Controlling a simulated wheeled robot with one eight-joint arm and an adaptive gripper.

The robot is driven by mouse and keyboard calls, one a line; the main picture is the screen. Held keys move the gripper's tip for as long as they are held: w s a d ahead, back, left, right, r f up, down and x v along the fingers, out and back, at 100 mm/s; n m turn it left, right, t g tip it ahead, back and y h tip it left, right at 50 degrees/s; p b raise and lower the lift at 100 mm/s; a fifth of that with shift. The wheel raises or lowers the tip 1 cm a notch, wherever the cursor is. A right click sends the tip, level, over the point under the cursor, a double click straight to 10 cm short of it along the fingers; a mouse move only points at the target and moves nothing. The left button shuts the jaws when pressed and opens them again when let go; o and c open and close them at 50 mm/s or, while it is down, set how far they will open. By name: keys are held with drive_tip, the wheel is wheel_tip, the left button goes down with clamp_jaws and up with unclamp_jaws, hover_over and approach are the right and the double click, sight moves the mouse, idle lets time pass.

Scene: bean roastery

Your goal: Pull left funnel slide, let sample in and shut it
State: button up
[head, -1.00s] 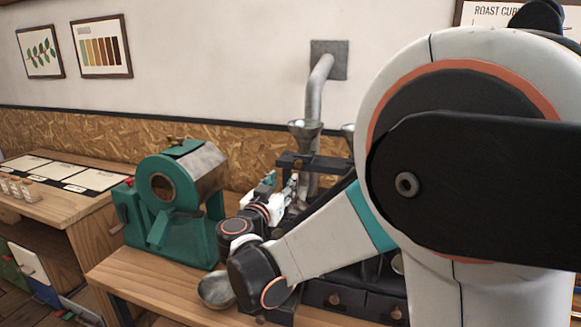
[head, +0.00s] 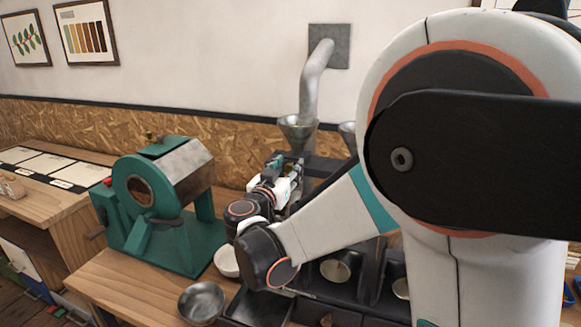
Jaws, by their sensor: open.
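The left funnel (head: 298,131) is a metal cone on a dark stand below a grey pipe, in the head view. A second funnel (head: 349,134) shows at its right, mostly behind my arm. My gripper (head: 290,163) is just below the left funnel, by the dark stand. It is open, with its fingers pointing up and away. The slide under the left funnel is hidden behind my gripper, so I cannot tell whether the fingers touch it or how far it is pulled.
A green drum roaster (head: 150,205) stands left of my gripper. A metal bowl (head: 201,302) and a white bowl (head: 227,261) sit on the bench in front. A dark tray (head: 257,308) lies right of the metal bowl. My arm covers the right side.

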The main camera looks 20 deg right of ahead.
clamp_jaws()
drive_tip(key=shift+v, duration=1.8)
unclamp_jaws()
drive_tip(key=shift+w+d, duration=0.1)
drive_tip(key=shift+w, duration=0.05)
